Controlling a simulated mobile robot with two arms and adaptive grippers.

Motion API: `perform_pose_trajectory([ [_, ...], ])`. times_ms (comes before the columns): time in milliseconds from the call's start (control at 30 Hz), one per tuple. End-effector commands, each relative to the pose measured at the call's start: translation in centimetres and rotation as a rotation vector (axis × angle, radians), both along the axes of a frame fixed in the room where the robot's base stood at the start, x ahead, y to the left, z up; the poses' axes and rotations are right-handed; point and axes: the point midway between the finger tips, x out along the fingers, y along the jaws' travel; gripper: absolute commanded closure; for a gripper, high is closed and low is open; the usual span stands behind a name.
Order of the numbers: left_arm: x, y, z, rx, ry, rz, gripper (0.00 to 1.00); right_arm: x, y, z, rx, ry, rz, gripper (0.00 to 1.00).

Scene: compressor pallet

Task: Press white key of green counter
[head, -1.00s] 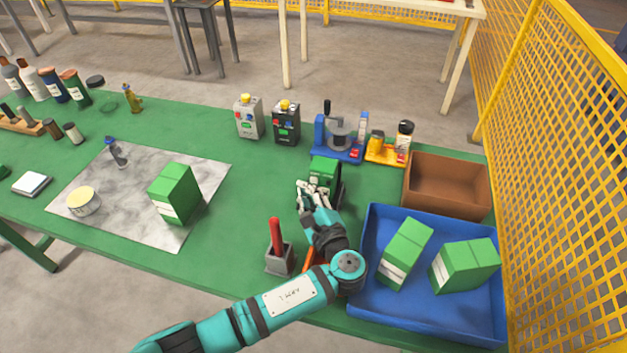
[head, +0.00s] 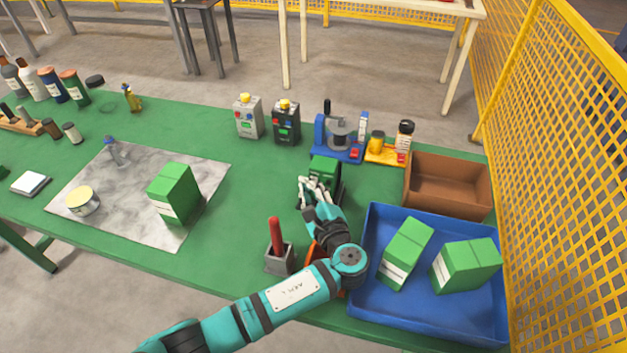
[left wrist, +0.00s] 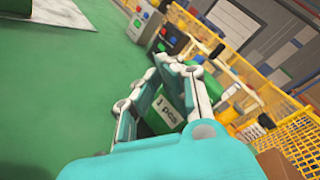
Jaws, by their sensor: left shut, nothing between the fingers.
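The green counter (head: 325,167) stands on the green table, left of the brown box. My left gripper (head: 314,183) is shut and empty, right at the counter's near side, and its fingers cover part of it. I cannot tell whether they touch it. In the left wrist view, the counter (left wrist: 166,116) shows behind the shut gripper (left wrist: 178,66), with a "pcs" marking on its face. I cannot make out the white key. My right gripper is not in view.
A blue tray (head: 420,305) with two green-and-white boxes lies to the right, with an open brown box (head: 447,203) behind it. A grey holder with a red handle (head: 276,236) stands left of my forearm. Two control boxes and a blue device (head: 340,138) stand behind the counter.

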Motion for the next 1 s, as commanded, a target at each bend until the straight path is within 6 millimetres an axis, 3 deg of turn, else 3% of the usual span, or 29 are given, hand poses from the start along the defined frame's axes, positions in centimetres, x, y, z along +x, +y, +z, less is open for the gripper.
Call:
perform_pose_trajectory([
  [700, 0.6, -0.1, 0.0, 0.001, 0.0, 0.0, 1.0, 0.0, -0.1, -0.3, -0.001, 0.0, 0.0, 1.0],
  [1000, -0.5, 0.2, 0.1, 0.001, 0.0, 0.0, 1.0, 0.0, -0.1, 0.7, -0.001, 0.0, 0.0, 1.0],
])
